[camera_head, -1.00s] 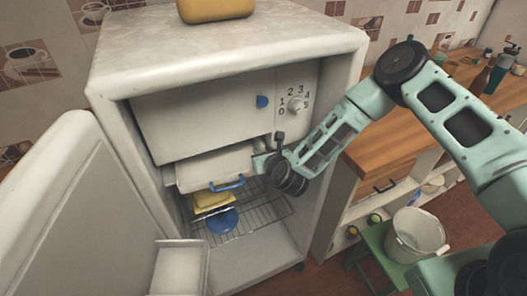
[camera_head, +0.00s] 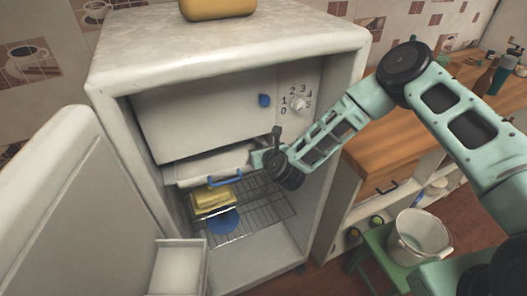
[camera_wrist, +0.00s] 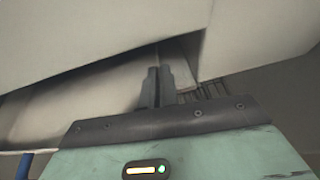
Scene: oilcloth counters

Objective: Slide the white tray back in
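The white tray (camera_head: 200,174) sits under the freezer box in the open fridge, its front edge and blue handle (camera_head: 230,179) jutting out a little. My gripper (camera_head: 258,160) is at the tray's right end, just below the freezer box; whether it touches the tray is hard to tell. In the wrist view my gripper's fingers (camera_wrist: 155,88) are together with nothing seen between them. The pale tray surface (camera_wrist: 60,115) lies to their left, and part of the blue handle (camera_wrist: 24,166) shows at the lower left.
The freezer box front (camera_head: 205,115) is close above my gripper. A wire shelf (camera_head: 262,212) below holds a yellow item (camera_head: 210,198) and a blue round item (camera_head: 224,221). The fridge door (camera_head: 55,215) stands open at left. A wooden counter (camera_head: 385,150) is at right.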

